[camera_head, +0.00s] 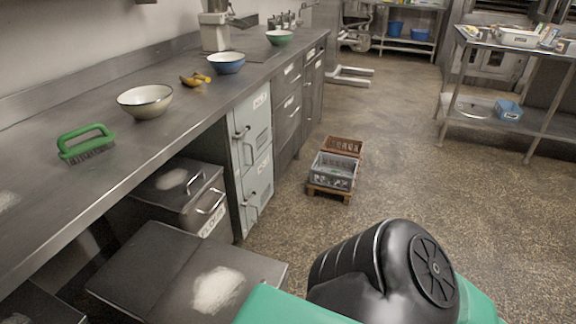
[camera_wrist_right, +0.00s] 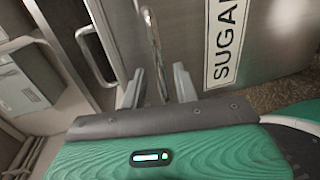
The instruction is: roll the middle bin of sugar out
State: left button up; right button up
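The middle sugar bin (camera_head: 255,272) is a grey metal bin with a flat lid and a patch of white powder on top. In the head view it stands out from under the counter, farther than the bins beside it. Its front is hidden there by my arm. The right wrist view shows its SUGAR label (camera_wrist_right: 226,42) and a curved metal bar handle (camera_wrist_right: 152,40). My right gripper (camera_wrist_right: 160,85) is at the handle with its two fingers apart, and the bar runs between them; contact is not clear. My left gripper is not in view.
A flour bin (camera_head: 178,192) stands beyond, and another bin (camera_head: 35,303) at the lower left. Grey lockers (camera_head: 254,130) follow along the counter (camera_head: 60,190). Crates (camera_head: 335,171) sit on the floor.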

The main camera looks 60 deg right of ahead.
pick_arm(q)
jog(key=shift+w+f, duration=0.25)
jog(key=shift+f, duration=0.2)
pick_arm(e)
jog(key=a+v, duration=0.1)
jog(key=v, duration=0.8)
jog(key=shift+s+d, duration=0.4)
jog(key=shift+d, duration=0.05)
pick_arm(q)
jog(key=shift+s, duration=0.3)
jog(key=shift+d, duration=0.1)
